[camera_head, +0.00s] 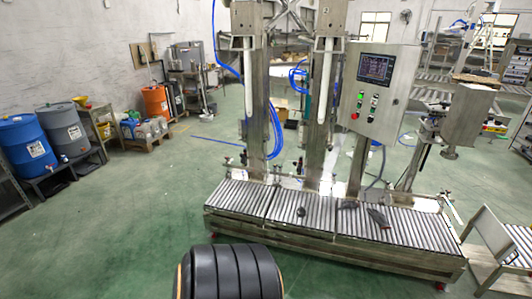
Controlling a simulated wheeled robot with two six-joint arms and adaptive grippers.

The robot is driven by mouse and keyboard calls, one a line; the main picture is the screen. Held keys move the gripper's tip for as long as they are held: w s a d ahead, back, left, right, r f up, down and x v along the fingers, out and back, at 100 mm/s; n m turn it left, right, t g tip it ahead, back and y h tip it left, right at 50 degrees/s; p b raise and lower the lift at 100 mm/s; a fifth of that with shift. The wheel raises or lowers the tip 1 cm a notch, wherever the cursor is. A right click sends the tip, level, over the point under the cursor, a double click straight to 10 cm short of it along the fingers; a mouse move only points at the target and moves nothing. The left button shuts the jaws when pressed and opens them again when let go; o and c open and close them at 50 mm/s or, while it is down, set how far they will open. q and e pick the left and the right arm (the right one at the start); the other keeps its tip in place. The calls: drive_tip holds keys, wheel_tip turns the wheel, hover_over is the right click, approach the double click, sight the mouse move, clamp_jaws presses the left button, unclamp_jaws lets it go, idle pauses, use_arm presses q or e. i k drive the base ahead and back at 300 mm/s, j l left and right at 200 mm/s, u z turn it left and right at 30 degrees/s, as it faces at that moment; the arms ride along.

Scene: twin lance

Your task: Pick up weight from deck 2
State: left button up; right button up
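A roller conveyor (240,198) runs along the front of a twin-column filling machine, split into left, middle and right sections. No deck numbers are readable. A small dark rounded object (302,212), possibly the weight, sits on the middle section. A dark grey elongated object (378,218) lies tilted on the right section. A smaller dark object (348,205) lies near the seam between the middle and right sections. These are too small to identify surely. Neither of my grippers is in view.
A control box (375,85) with a screen and buttons stands above the conveyor's right part. Blue (25,140) and grey (62,128) drums stand at the left wall. The green floor left of the conveyor is clear.

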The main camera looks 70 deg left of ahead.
sight(300, 212)
drive_tip(key=u, duration=2)
drive_tip(key=i+j, duration=0.15)
drive_tip(key=i, duration=0.3)
drive_tip(key=i+j, duration=0.2)
drive_tip(key=i, duration=0.3)
drive_tip(key=i+j, duration=0.15)
drive_tip(key=i, duration=0.3)
drive_tip(key=i+j+z, duration=0.1)
drive_tip(key=i, duration=0.35)
drive_tip(key=i+j, duration=0.3)
drive_tip(key=i, duration=0.15)
drive_tip(key=i+j, duration=0.2)
drive_tip(key=i, duration=0.3)
